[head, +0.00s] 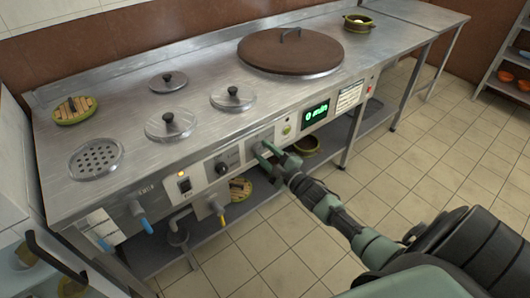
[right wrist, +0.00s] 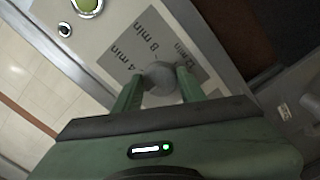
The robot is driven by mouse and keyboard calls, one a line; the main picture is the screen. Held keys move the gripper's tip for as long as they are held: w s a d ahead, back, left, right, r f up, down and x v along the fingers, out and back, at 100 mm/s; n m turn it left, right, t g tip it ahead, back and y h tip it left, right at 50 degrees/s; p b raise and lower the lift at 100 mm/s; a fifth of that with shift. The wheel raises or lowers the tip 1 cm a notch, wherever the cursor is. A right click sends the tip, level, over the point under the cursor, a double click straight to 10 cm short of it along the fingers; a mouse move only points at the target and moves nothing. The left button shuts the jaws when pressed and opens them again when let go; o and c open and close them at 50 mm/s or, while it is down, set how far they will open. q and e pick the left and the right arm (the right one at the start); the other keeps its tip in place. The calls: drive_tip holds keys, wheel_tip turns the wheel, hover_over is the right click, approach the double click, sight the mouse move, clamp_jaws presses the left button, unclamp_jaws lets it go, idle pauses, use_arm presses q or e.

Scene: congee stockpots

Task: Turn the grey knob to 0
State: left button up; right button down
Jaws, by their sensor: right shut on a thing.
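The grey knob (right wrist: 162,76) sits on a grey label plate in the right wrist view, with "4 min", "8 min" and a partly covered third marking around it. My right gripper (right wrist: 158,90) is shut on the knob, one green finger on each side. In the head view my right gripper (head: 267,150) is at the stove's front panel and largely hides the knob. Its pointer direction cannot be made out. A display (head: 315,113) to its right shows green text that seems to read "0 min". My left gripper is not in view.
A black knob (head: 222,168) and a lit switch (head: 184,185) are left of my gripper on the panel. A green button (head: 286,129) is close on its right. Blue and yellow taps stick out below. Lidded pots fill the steel top; tiled floor in front is clear.

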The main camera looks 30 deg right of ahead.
drive_tip(key=shift+n, duration=0.3)
drive_tip(key=c, duration=0.8)
unclamp_jaws()
drive_tip(key=shift+c, duration=0.2)
